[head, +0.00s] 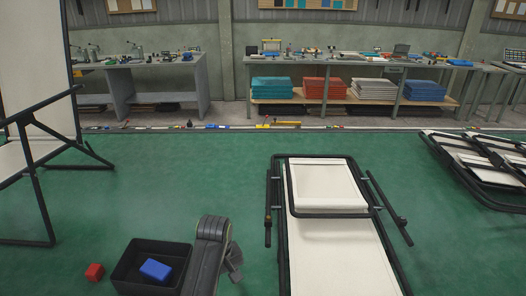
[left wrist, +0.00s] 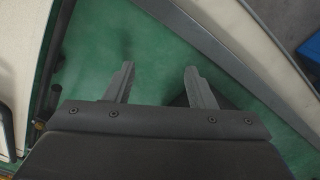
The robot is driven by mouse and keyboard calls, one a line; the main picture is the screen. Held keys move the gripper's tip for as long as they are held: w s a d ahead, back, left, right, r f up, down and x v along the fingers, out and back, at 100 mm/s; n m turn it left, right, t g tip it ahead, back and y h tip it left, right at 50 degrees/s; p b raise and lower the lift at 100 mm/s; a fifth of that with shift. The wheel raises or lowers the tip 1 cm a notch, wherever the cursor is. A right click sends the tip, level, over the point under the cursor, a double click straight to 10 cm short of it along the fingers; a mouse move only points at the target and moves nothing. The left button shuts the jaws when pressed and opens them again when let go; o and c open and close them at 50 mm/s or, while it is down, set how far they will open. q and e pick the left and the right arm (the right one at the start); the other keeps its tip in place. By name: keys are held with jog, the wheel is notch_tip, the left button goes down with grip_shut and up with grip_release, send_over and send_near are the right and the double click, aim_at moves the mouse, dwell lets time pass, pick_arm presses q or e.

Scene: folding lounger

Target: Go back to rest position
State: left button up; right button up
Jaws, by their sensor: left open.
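The folding lounger (head: 340,255) lies low at the lower middle right of the head view, cream fabric on a dark tube frame, with a framed panel (head: 328,187) at its far end. My left arm (head: 212,250) rises from the bottom edge of the head view, just left of the lounger and apart from it; its fingers are not clear there. In the left wrist view my left gripper (left wrist: 159,68) is open, with nothing between its two fingers and green floor beyond. Cream panels with dark edges show at the left and upper right there. My right gripper is not in view.
A black bin (head: 130,265) with a blue block (head: 155,269) stands left of my arm, beside a red block (head: 94,272). An upright lounger (head: 40,120) stands at left, a folded one (head: 480,160) at right. Workbenches (head: 340,63) line the back. Green floor between is clear.

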pick_arm(q)
jog(key=s+a+f+m+t, duration=0.15)
jog(key=s+a+f, duration=0.35)
jog(key=s+a, duration=0.75)
jog(key=s+a+r+m+t+y, duration=0.1)
jog(key=s+a+r+m, duration=0.2)
jog(key=s, duration=0.5)
jog(key=s+a+r+m+t+y, duration=0.1)
jog(key=s+a+r, duration=0.25)
jog(key=s, duration=0.55)
notch_tip(320, 180, down, 28)
jog(key=w+a+g+b, duration=0.1)
jog(key=a+b, duration=0.1)
jog(key=b, duration=0.2)
jog(key=s+f+b, duration=0.1)
jog(key=s+f, duration=0.6)
jog(key=f, duration=0.3)
jog(key=s+d+f+g+h+b, duration=0.1)
jog(key=s+f+b, duration=0.1)
jog(key=s+f, duration=0.6)
notch_tip(320, 180, down, 3)
jog(key=shift+s+f+b, duration=0.1)
jog(key=shift+s+b, duration=0.1)
jog(key=shift+b, duration=0.1)
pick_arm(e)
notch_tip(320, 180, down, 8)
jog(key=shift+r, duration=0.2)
